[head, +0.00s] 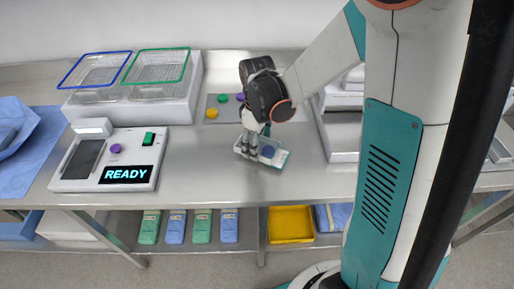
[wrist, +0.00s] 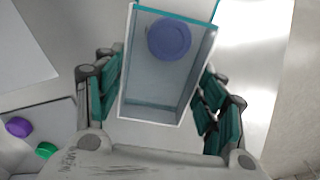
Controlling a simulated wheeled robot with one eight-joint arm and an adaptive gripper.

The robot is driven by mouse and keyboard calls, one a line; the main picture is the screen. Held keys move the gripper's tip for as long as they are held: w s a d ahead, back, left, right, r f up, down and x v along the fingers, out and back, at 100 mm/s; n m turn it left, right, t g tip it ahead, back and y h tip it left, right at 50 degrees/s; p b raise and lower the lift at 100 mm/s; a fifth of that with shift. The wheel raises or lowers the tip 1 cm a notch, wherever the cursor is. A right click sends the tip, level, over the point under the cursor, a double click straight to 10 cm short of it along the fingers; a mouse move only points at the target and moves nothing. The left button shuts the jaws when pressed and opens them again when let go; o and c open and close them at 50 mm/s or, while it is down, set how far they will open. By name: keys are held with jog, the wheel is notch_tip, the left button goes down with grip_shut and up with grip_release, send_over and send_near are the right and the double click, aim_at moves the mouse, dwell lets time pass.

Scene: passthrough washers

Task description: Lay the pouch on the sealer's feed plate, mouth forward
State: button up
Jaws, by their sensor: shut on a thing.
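The pouch (head: 281,160) is a small clear-fronted packet with pale edges, a teal band at one end and a blue round piece inside. My gripper (head: 252,146) is shut on it over the middle of the steel bench. In the wrist view the pouch (wrist: 150,88) lies between the two teal-padded fingers of my gripper (wrist: 163,95), with the blue piece towards its far, teal-edged end. Partly behind my arm, to the right, is a pale machine with a grey metal plate (head: 340,136); I cannot tell whether it is the sealer.
A white console (head: 128,172) with a lit READY display stands on the left. Behind it are a blue-rimmed basket (head: 96,70) and a green-rimmed basket (head: 157,67). A grey tray (head: 222,116) holds coloured round pieces. The bench front is clear. A yellow bin (head: 290,224) sits below.

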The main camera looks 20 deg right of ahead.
jog(key=shift+f, duration=0.85)
jog(key=shift+f+b, duration=0.2)
jog(key=shift+b, duration=0.1)
jog(key=o, duration=1)
jog(key=shift+r, duration=0.1)
